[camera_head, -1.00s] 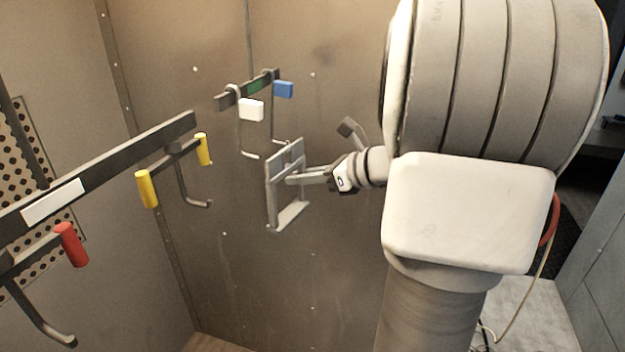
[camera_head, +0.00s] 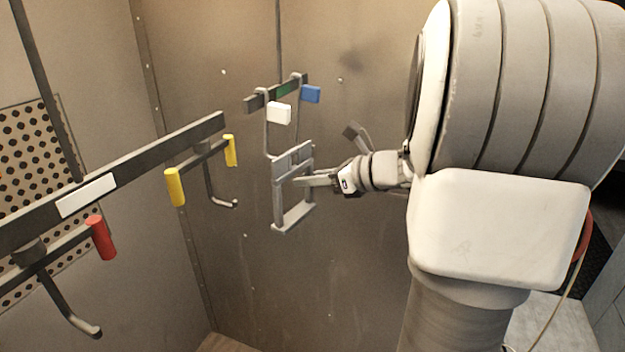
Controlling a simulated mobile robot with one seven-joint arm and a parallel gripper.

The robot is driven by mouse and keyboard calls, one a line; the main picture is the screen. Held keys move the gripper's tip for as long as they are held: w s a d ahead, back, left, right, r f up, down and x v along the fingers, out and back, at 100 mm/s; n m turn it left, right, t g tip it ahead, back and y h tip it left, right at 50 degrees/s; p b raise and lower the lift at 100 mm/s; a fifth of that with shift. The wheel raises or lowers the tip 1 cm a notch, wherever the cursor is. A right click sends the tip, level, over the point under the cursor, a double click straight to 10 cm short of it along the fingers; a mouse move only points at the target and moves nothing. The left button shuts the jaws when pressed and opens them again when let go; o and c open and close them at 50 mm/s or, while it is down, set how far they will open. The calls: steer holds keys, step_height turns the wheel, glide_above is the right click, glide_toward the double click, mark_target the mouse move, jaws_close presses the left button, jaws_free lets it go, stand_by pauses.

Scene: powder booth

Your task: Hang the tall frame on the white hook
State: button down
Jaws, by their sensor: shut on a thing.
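The tall frame (camera_head: 278,207) is a grey, upright, open rectangle with a crossbar near its top. My gripper (camera_head: 308,181) is shut on the frame at its right side, and the fingers partly cover it. The white hook (camera_head: 279,113) has a white block tag and a grey rod that runs down from the small back rail, with its bent end behind or close to the frame's top. The frame's top edge is right below this hook. I cannot tell whether they touch.
A blue-tagged hook (camera_head: 310,94) shares the small rail (camera_head: 256,103) with a green mark. At left, a long dark rail (camera_head: 150,150) carries yellow-tagged (camera_head: 175,187) and red-tagged (camera_head: 100,238) hooks that jut out. The booth wall (camera_head: 330,270) below the frame is bare.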

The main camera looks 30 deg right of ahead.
steer(key=shift+w+a, duration=1.2)
steer(key=shift+w, duration=0.3)
steer(key=shift+f+b, duration=0.15)
steer(key=shift+b, duration=0.15)
steer(key=shift+f+b, duration=0.35)
steer(key=shift+f, duration=0.1)
steer(key=c, duration=0.8)
jaws_free()
